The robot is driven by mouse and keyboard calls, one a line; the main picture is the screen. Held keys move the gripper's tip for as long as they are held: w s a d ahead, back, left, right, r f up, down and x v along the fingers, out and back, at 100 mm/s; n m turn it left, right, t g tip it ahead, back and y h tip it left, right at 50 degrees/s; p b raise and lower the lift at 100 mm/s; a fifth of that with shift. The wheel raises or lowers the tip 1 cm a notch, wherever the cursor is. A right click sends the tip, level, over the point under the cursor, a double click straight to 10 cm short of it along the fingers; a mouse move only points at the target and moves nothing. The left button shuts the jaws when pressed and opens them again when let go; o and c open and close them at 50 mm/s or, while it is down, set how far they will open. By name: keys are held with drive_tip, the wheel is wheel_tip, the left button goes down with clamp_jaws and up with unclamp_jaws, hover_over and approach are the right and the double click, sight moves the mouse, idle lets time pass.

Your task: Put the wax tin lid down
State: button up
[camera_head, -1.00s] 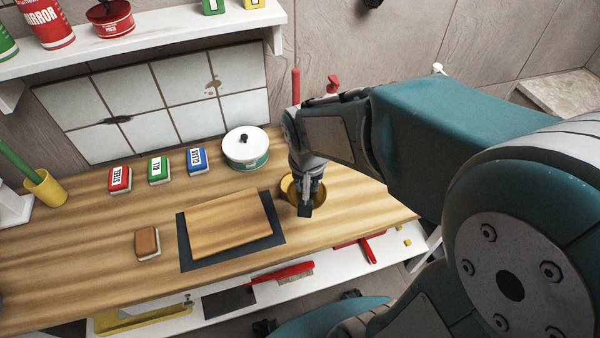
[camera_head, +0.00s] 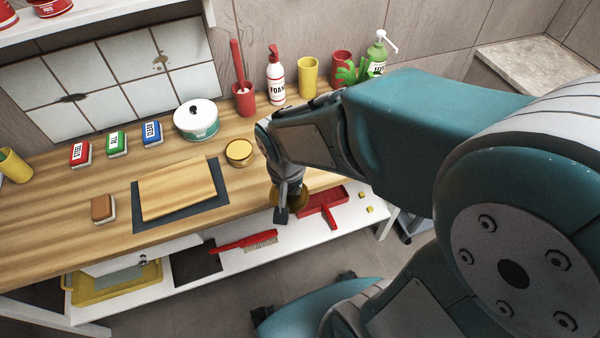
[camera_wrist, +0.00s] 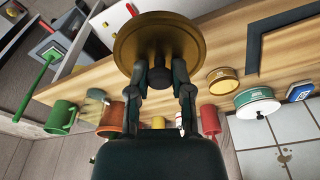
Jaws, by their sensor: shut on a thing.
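The wax tin lid is a gold disc with a dark knob; my gripper (camera_wrist: 160,85) is shut on that knob, and the lid (camera_wrist: 185,40) fills the top middle of the wrist view. In the head view my gripper (camera_head: 283,205) holds the lid (camera_head: 305,196) at the counter's front edge, partly hidden by the fingers. A round gold tin (camera_head: 240,152) stands on the wooden counter (camera_head: 60,222), left of and behind my gripper; it also shows in the wrist view (camera_wrist: 224,82). The gap under the lid cannot be judged.
A white-lidded pot (camera_head: 197,120) stands behind the tin. A dark mat with a wooden board (camera_head: 178,190) lies to the left. A red pot (camera_head: 243,98), foam bottle (camera_head: 275,75) and yellow cup (camera_head: 309,76) line the back. A lower shelf holds a red brush (camera_head: 245,243) and dustpan (camera_head: 323,205).

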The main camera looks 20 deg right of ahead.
drive_tip(key=shift+w+a+f, duration=0.1)
drive_tip(key=shift+a+f, duration=0.05)
drive_tip(key=shift+a, duration=0.15)
drive_tip(key=w+f, duration=0.3)
drive_tip(key=w, duration=0.1)
drive_tip(key=w+d+f, duration=0.1)
drive_tip(key=w+f, duration=0.2)
drive_tip(key=w, duration=0.1)
drive_tip(key=w+f, duration=0.3)
drive_tip(key=w, duration=0.2)
drive_tip(key=shift+d+f, duration=0.25)
drive_tip(key=shift+w+d+f, duration=0.1)
drive_tip(key=shift+w+f, duration=0.15)
drive_tip(key=shift+f, duration=0.05)
drive_tip(key=f, duration=0.1)
drive_tip(key=d+f, duration=0.1)
drive_tip(key=f, duration=0.1)
drive_tip(key=shift+d, duration=0.1)
drive_tip(key=shift+a, duration=0.25)
drive_tip(key=o, duration=0.8)
drive_tip(key=shift+a, duration=0.2)
